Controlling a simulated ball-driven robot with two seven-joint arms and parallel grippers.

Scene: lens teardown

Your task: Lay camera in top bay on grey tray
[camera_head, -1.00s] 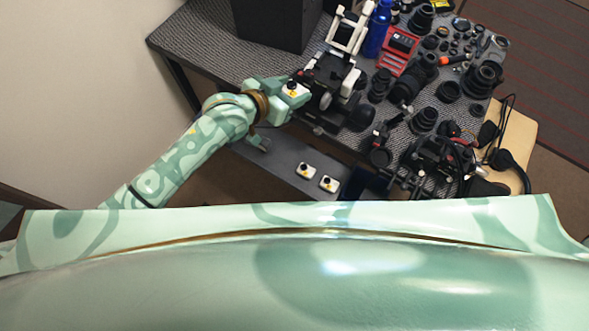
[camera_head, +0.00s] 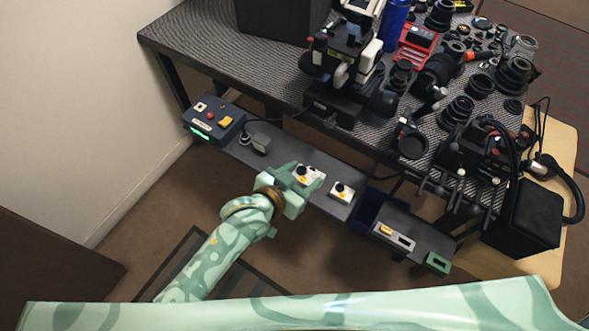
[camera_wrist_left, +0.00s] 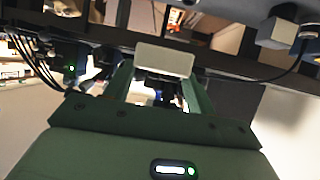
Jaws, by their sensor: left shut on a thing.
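My left gripper (camera_head: 292,188) is shut on a small white camera (camera_head: 303,176) with a black round top and an orange mark. In the left wrist view a white block face, the held camera (camera_wrist_left: 165,60), sits between the green fingers. In the head view it is over or at the long grey tray (camera_head: 278,152); I cannot tell whether it touches. A second white camera (camera_head: 342,192) lies on the tray just right of it. White shows just beyond the held camera, so another may be partly hidden. My right gripper is not in view.
A blue box with buttons (camera_head: 213,121) and a grey connector with a cable (camera_head: 256,143) are at the tray's left. A dark blue bin (camera_head: 367,207) is to the right. The crowded table (camera_head: 240,65) with a microscope-like stand (camera_head: 343,60) lies beyond.

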